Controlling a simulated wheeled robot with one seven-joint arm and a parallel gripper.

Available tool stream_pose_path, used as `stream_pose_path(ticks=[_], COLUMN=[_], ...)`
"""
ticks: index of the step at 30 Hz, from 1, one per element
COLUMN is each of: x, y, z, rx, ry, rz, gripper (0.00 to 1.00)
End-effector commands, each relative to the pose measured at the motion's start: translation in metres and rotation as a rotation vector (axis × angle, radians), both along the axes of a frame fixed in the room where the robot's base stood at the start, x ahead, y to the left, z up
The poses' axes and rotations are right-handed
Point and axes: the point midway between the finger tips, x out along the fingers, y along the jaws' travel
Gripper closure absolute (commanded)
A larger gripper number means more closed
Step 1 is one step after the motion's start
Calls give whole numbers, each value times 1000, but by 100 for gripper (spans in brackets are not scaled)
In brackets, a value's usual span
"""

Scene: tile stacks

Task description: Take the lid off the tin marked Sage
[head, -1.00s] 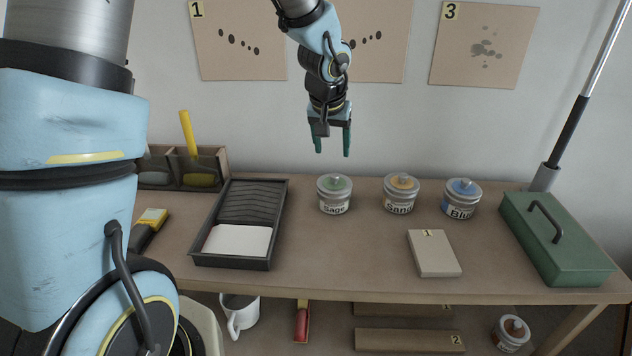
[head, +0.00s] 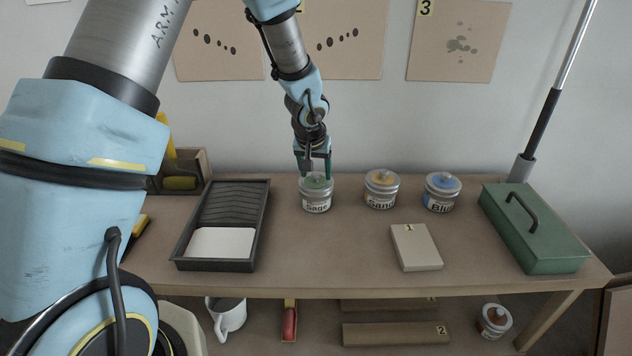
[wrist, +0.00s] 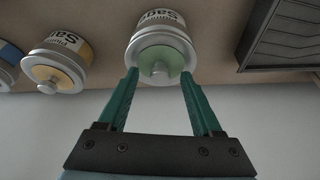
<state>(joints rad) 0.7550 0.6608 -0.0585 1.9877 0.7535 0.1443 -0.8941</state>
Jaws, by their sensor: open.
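The tin marked Sage (head: 317,204) stands upright on the table, with its silver-rimmed lid on. The lid has a green top and a small knob, and it faces my gripper in the wrist view (wrist: 159,62). My gripper (head: 315,178) is pointing down, right at the lid in the head view. In the wrist view its two green fingers (wrist: 160,75) are apart, on either side of the knob, with nothing held. I cannot tell whether the fingertips touch the lid. The fingers partly hide the lid in the head view.
The Sand tin (head: 381,190) and the Blue tin (head: 441,193) stand to the right. A black paint tray (head: 263,222) is to the left. A numbered block (head: 416,248) and a green toolbox (head: 535,232) lie further right. The table in front of the Sage tin is clear.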

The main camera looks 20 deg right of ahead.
Motion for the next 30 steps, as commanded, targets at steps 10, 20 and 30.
stream_pose_path(ticks=[10,20,30], x=[1,1,1], y=[0,0,0], z=[-1,-1,-1], rx=[0,0,0], ry=[-1,0,0], rz=[-1,0,-1], gripper=[45,82,100])
